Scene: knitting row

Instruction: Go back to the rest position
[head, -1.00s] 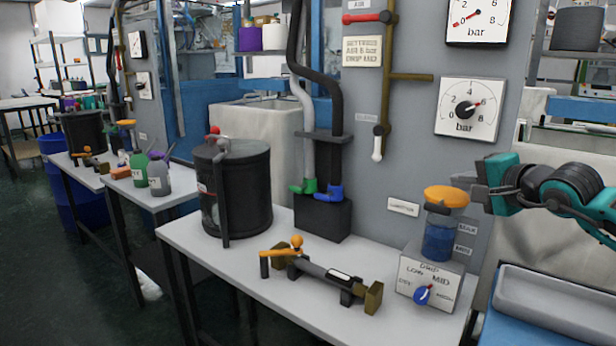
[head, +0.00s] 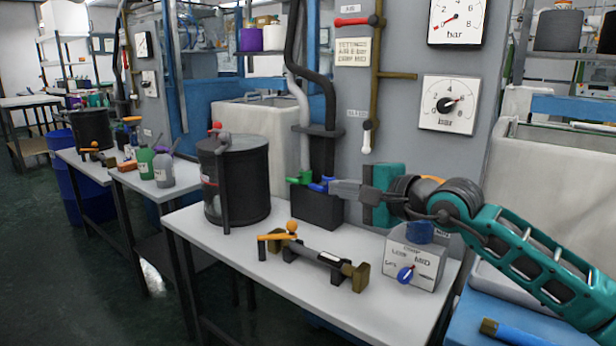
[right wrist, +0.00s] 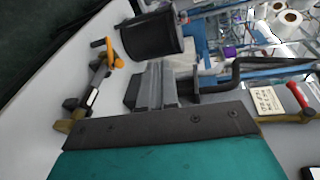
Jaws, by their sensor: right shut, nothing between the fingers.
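My right gripper (head: 347,190) reaches in from the right in the head view, above the table and level with the blue hose fitting. Its fingers are shut and hold nothing. In the right wrist view the shut gripper (right wrist: 158,88) points toward the hoses and black box. The gripper and teal arm partly hide the jar with blue liquid (head: 420,232) on the drip control box (head: 414,262). My left gripper does not show.
The white table (head: 240,262) carries a black drum (head: 235,180), a valve bar with orange handle (head: 320,258), and a black box (head: 318,210) with green and blue hose fittings. A grey panel (head: 390,110) with gauges stands behind. A blue surface (head: 460,325) is at bottom right.

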